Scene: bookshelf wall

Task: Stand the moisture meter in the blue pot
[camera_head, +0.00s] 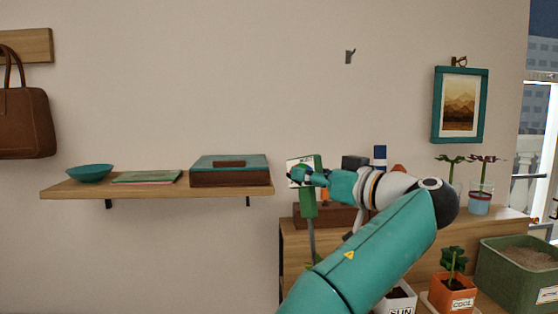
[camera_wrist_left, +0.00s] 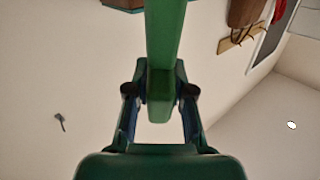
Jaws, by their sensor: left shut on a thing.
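The moisture meter (camera_head: 308,203) has a green body, a pale face at its top and a thin grey probe pointing down. In the left wrist view the green meter (camera_wrist_left: 164,35) runs between the fingers (camera_wrist_left: 160,88). A small light-blue pot (camera_head: 480,203) with a reddish band and a plant stands at the right end of the wooden shelf; I cannot tell if it is the task's blue pot. My right gripper is out of view.
The left wall shelf (camera_head: 150,190) holds a teal bowl (camera_head: 90,173), a green book (camera_head: 147,177) and a box (camera_head: 230,171). Lower right stand an orange pot (camera_head: 452,294), a white pot marked SUN (camera_head: 398,303) and a green planter (camera_head: 520,278). My arm hides part of the right shelf.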

